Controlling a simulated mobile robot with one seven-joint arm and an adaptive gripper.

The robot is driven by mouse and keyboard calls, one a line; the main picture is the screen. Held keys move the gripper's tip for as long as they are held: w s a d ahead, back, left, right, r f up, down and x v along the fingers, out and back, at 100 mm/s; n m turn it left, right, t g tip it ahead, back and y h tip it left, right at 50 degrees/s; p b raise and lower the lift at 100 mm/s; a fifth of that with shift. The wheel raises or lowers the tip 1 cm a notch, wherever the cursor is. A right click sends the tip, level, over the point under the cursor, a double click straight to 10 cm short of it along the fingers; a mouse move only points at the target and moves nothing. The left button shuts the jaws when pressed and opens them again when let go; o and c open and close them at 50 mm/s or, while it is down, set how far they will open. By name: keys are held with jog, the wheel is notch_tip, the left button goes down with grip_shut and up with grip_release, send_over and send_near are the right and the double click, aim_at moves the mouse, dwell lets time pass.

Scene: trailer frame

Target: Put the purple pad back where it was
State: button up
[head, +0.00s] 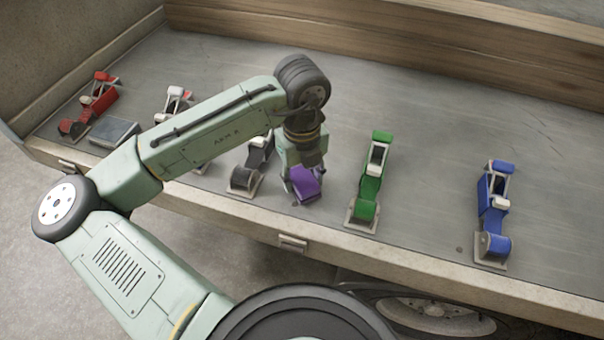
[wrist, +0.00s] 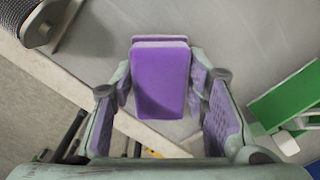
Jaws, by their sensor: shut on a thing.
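The purple pad (head: 306,184) is a small block, seen at the tip of my gripper (head: 299,172) near the front edge of the grey bed. In the wrist view the purple pad (wrist: 161,80) sits between the two fingers of my gripper (wrist: 160,92), with a paler edge at its far end. The fingers are shut on it, and their inner faces are also purple. The bed's front rim passes below it in the wrist view. Whether the pad touches the bed I cannot tell.
A dark device (head: 250,168) stands close left of my gripper and a green one (head: 370,180) to the right. A blue one (head: 493,215) is farther right; red (head: 93,103) and white (head: 176,101) ones are left. A grey block (head: 113,132) lies beside the red one. The bed (head: 430,130) is clear behind.

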aim_at(302, 177)
jog(key=shift+f, duration=0.1)
jog(key=o, duration=1.4)
jog(key=shift+o, duration=0.2)
notch_tip(302, 177, up, 12)
jog(key=shift+s, duration=0.15)
